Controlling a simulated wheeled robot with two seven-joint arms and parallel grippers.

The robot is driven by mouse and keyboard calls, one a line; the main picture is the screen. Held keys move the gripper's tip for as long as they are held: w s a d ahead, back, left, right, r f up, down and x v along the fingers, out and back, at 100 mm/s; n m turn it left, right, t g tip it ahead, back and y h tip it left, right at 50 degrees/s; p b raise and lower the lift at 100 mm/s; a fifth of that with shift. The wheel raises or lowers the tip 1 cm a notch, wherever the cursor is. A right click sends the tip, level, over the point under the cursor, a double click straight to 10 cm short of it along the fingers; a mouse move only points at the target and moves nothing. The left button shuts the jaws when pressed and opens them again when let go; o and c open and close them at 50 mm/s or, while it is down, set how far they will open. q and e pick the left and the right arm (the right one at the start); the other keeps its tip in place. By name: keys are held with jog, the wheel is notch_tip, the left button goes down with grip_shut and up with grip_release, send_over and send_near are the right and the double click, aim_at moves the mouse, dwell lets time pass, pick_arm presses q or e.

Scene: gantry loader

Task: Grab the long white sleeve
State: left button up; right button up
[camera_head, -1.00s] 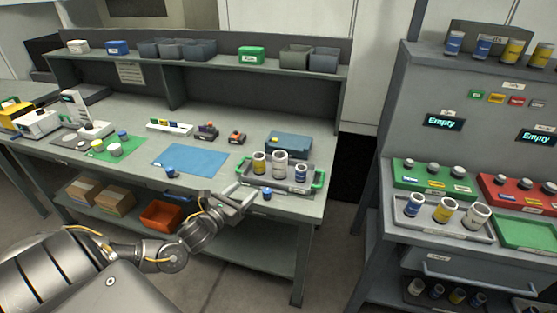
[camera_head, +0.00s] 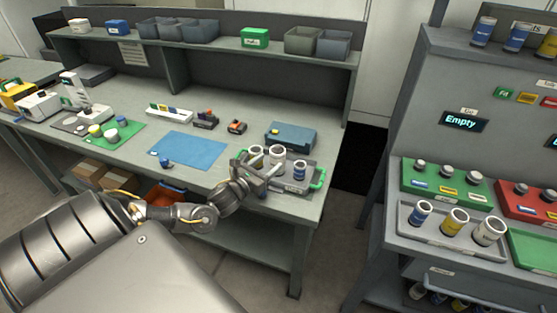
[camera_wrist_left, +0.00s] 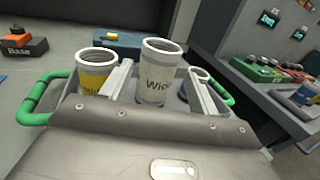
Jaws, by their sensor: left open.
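The long white sleeve (camera_head: 277,153) stands upright in a grey tray with green handles (camera_head: 317,181). In the left wrist view the white sleeve (camera_wrist_left: 156,85) is the tallest, between a yellow-banded sleeve (camera_wrist_left: 95,84) and a shorter blue-banded one (camera_wrist_left: 199,75). My left gripper (camera_head: 264,170) is open at the tray's front. In the left wrist view my left gripper (camera_wrist_left: 161,75) has one finger on each side of the white sleeve. The sleeve's lower end is hidden behind the gripper body; I cannot tell whether the fingers touch it. My right gripper is not in view.
A blue case (camera_head: 291,134) lies behind the tray. At right, a separate stand holds another tray (camera_head: 440,241) with several sleeves.

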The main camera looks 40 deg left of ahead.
aim_at(272, 159)
pick_arm(q)
jog(key=shift+w, duration=0.45)
jog(key=shift+w+r, duration=0.1)
jog(key=w+p, duration=0.2)
jog(key=w, duration=0.2)
jog(key=shift+w+a, duration=0.15)
jog(key=shift+w, duration=0.3)
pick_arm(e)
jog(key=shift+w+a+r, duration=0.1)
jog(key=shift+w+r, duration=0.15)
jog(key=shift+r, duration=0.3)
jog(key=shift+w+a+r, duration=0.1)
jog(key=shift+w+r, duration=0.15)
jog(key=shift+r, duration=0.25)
pick_arm(q)
jog(key=shift+s, duration=0.1)
jog(key=shift+c, duration=0.2)
jog(key=c, duration=1.1)
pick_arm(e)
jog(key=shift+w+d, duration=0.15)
pick_arm(q)
jog(key=shift+o, duration=0.2)
